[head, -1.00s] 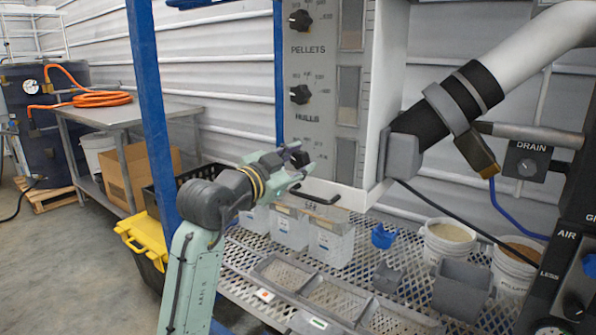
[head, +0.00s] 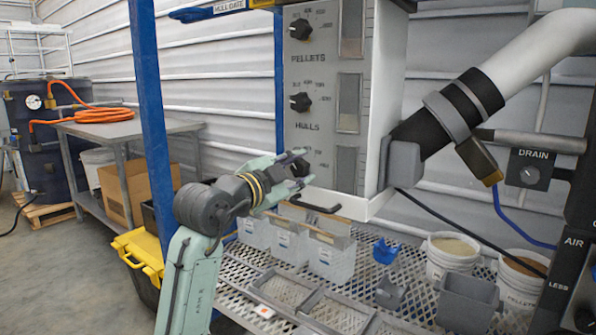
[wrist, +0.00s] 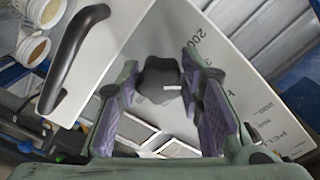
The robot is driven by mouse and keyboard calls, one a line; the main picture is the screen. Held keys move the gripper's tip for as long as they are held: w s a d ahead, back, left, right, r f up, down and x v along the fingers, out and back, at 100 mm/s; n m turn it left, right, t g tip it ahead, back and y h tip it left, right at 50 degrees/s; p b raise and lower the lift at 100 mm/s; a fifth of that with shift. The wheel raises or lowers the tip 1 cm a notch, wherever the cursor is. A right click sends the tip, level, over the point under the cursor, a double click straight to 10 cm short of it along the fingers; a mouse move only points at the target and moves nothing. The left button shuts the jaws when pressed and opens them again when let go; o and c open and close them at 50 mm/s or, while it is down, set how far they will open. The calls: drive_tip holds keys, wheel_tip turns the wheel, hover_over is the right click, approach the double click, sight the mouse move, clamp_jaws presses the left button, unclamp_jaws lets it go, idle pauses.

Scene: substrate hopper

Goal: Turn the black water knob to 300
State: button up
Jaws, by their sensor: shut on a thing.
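The black water knob (wrist: 160,80) sits on the grey panel, with a short white mark on its face. In the wrist view it lies between the two fingers of my gripper (wrist: 160,88), which is shut on it. In the head view my gripper (head: 300,167) is at the lower end of the panel, below the HULLS knob, and its fingers mostly cover the water knob. The printed number 200 (wrist: 278,36) shows on the panel in the wrist view. I cannot read the knob's exact setting.
The PELLETS knob (head: 300,28) and HULLS knob (head: 300,102) are above on the same panel. A black handle (head: 315,206) juts out just below my gripper, and shows large in the wrist view (wrist: 72,55). A blue post (head: 150,120) stands left of my arm. Bins fill the mesh shelf below.

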drive_tip(key=o, duration=1.2)
drive_tip(key=shift+c, duration=0.2)
drive_tip(key=n+p, duration=0.3)
drive_tip(key=shift+r+n+p, duration=0.3)
drive_tip(key=n+p, duration=0.4)
drive_tip(key=shift+r, duration=0.15)
drive_tip(key=f+b+v, duration=0.1)
drive_tip(key=b+v, duration=0.2)
drive_tip(key=v, duration=0.7)
drive_tip(key=s+a+r+n+t+y, duration=0.4)
drive_tip(key=a+r+t+y, duration=0.1)
drive_tip(key=a, duration=0.4)
drive_tip(key=s+a+r+n+t+y, duration=0.4)
drive_tip(key=a+r+t+y, duration=0.1)
drive_tip(key=a+r+y, duration=0.1)
drive_tip(key=a+r, duration=0.1)
drive_tip(key=a, duration=0.1)
drive_tip(key=shift+s+a+r+n+t, duration=0.3)
drive_tip(key=shift+a, duration=0.1)
